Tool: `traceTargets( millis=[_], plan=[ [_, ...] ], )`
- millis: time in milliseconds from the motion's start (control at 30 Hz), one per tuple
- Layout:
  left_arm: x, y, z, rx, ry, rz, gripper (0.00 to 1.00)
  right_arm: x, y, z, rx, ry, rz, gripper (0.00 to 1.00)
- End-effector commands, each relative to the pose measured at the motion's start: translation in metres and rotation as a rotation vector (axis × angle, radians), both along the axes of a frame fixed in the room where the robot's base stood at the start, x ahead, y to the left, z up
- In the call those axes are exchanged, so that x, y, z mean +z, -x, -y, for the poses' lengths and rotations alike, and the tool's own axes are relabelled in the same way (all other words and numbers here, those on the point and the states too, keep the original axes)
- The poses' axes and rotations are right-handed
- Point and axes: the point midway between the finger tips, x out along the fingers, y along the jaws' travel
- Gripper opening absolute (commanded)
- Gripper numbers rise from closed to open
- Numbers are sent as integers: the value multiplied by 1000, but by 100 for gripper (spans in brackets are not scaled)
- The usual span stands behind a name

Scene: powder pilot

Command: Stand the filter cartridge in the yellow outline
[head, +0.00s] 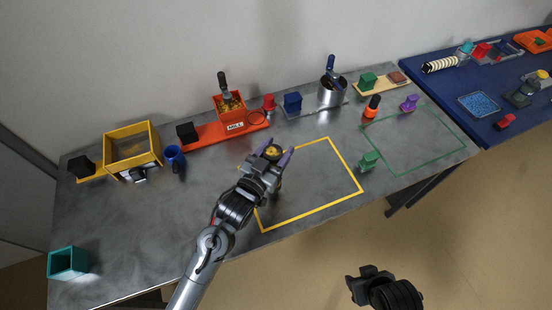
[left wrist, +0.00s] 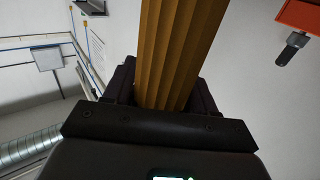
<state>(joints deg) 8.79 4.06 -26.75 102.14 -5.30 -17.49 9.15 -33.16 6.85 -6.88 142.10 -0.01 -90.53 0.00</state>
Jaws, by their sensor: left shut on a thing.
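The filter cartridge is a yellow, ribbed piece; its round top (head: 273,152) shows between my fingers in the head view. In the left wrist view the pleated body (left wrist: 178,50) rises between the jaws. My left gripper (head: 274,160) is shut on it. The yellow outline (head: 312,214) is a rectangle on the grey table. The gripper and cartridge appear over its left part, near the left edge. My arm hides the cartridge's lower end, so I cannot tell whether it touches the table. My right gripper (head: 362,283) hangs off the table's front; its fingers are unclear.
A red mill (head: 232,118) on a red base, a red piece (head: 269,102) and a steel pot (head: 331,93) stand behind the outline. A green block (head: 369,160) stands by its right side, near a green outline (head: 422,168). The yellow outline's middle is clear.

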Motion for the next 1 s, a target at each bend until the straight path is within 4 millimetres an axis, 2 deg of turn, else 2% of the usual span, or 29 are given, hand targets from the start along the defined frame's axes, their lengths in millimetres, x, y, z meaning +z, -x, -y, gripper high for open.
traceTargets(
  millis=[167, 400, 500, 900, 933, 1000],
  plan=[
    [-5, -1, -2, 0, 1, 0, 0, -2, 1, 1, 3, 4, -3, 43],
    [-34, -1, -2, 0, 0, 0, 0, -8, 1, 1, 3, 5, -2, 43],
    [-41, -1, -2, 0, 1, 1, 0, -9, 1, 1, 3, 5, -2, 43],
    [-45, -1, -2, 0, 1, 2, 0, -10, 1, 0, 0, -1, -2, 43],
    [-45, -1, -2, 0, 0, 0, 59, -9, 1, 0, -1, -1, -2, 43],
    [-45, -1, -2, 0, 0, 0, 70, -9, 1, 0, -1, -2, -2, 43]
  ],
)
